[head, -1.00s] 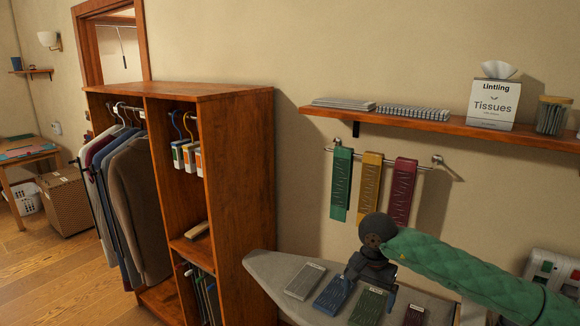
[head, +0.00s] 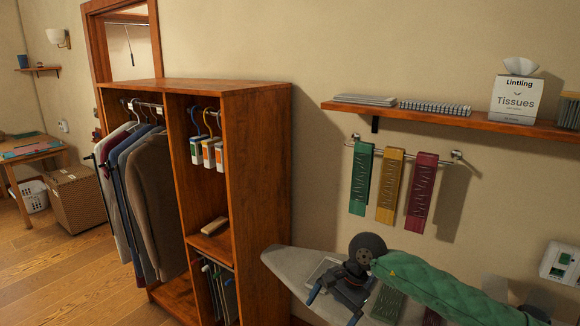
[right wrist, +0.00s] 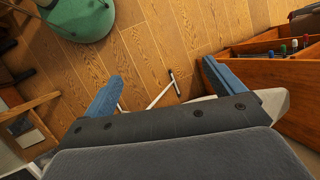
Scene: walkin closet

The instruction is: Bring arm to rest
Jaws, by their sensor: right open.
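My right arm in its green quilted sleeve (head: 445,290) reaches in from the right in the head view. Its gripper (head: 332,308) is above the grey ironing board (head: 287,264), with its blue fingers spread apart. In the right wrist view the same gripper (right wrist: 162,75) is open, with nothing between its fingers and wood floor beyond. My left gripper is in neither view.
A wooden wardrobe (head: 262,190) with hanging clothes stands left of the board. Flat items, partly hidden by my arm, lie on the board. A wall shelf (head: 460,122) holds a tissue box (head: 517,98). Green, yellow and red pieces hang from a rail below it.

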